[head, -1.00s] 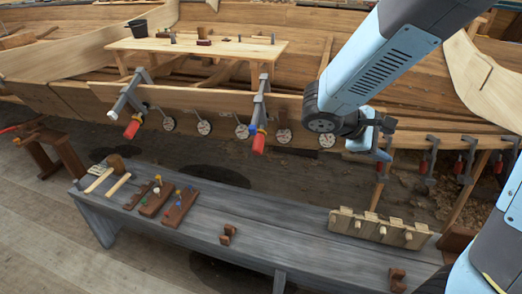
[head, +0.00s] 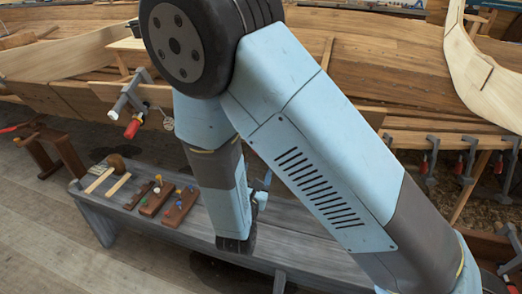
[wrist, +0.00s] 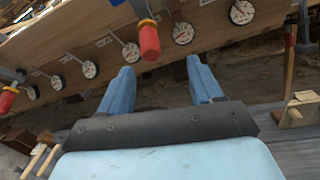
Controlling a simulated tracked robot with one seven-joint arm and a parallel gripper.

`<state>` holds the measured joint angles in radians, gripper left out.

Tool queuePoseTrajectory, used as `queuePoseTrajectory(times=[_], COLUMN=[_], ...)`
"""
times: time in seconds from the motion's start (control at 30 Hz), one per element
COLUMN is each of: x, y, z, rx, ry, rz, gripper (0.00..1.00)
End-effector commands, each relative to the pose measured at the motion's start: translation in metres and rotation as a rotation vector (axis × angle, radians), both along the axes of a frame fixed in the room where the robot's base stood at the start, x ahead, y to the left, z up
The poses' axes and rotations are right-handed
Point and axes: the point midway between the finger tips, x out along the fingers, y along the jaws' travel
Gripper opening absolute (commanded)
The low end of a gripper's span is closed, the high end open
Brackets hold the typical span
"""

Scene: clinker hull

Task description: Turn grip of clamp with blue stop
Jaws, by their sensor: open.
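In the wrist view a clamp with a red grip (wrist: 149,42) shows at the top, with a yellow collar above the grip. A small blue part (wrist: 117,2) shows beside this clamp at the top edge; I cannot tell for sure that it is its stop. My gripper (wrist: 160,64) is open and empty, its two blue fingers apart below the red grip, which lies ahead of the gap between them. I see no contact. In the head view my arm hides this clamp, and the fingers are not clearly visible.
Another clamp with a red grip (head: 131,129) and pale stop hangs on the left. Round dials (wrist: 131,52) line the plank. A grey bench (head: 125,210) with wooden blocks and pegs stands below. More clamps (head: 468,160) hang at right.

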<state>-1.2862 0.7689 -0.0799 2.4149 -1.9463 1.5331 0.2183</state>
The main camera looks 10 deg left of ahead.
Motion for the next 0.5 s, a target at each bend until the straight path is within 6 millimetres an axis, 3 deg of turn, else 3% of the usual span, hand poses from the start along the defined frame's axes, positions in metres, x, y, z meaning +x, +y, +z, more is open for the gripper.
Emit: queuePoseTrajectory(times=[0.1, 0.23, 0.5], x=[-0.008, -0.004, 0.036], y=[0.011, 0.015, 0.018], z=[-0.010, -0.012, -0.012], rx=[-0.020, -0.024, -0.023], ry=[-0.002, -0.003, -0.004], rz=[0.054, 0.068, 0.064], gripper=[0.65, 0.65, 0.65])
